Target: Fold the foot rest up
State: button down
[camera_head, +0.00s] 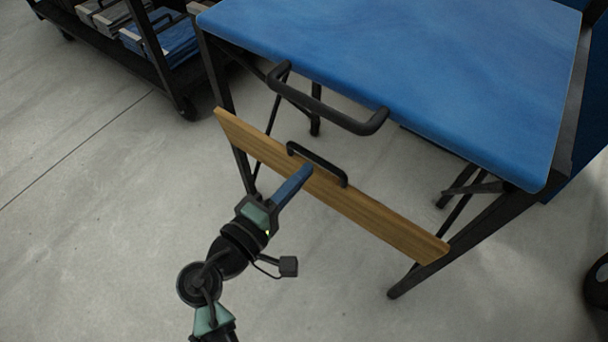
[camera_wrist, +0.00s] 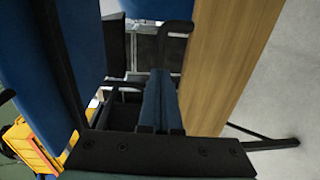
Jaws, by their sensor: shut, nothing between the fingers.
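The foot rest is a wooden board (camera_head: 385,218) across the front legs of a blue-topped cart, below its top. In the head view it runs slanting from upper left to lower right. A black handle (camera_head: 318,163) is fixed on its upper long side. My gripper (camera_head: 306,170) has blue fingers, shut and empty, with their tips at the board near the handle. Whether they touch is unclear. In the wrist view the board (camera_wrist: 225,65) stands just right of the shut fingers (camera_wrist: 160,78), with a dark bar, apparently the handle, beyond the tips.
The blue cart top (camera_head: 410,65) hangs above the board, with a black push handle (camera_head: 330,108) sticking out over it. Black legs (camera_head: 440,245) stand at the sides. The grey floor (camera_head: 90,230) at left is clear.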

aim_at(313, 160)
jog(key=shift+w+d, duration=0.35)
jog(key=shift+w, duration=0.1)
jog(key=shift+w+d+r+p, duration=0.25)
jog(key=shift+w+d+p, duration=0.15)
jog(key=shift+w, duration=0.1)
jog(key=shift+w+d+r+p, duration=0.3)
jog(key=shift+w+d, duration=0.1)
jog(key=shift+w, duration=0.1)
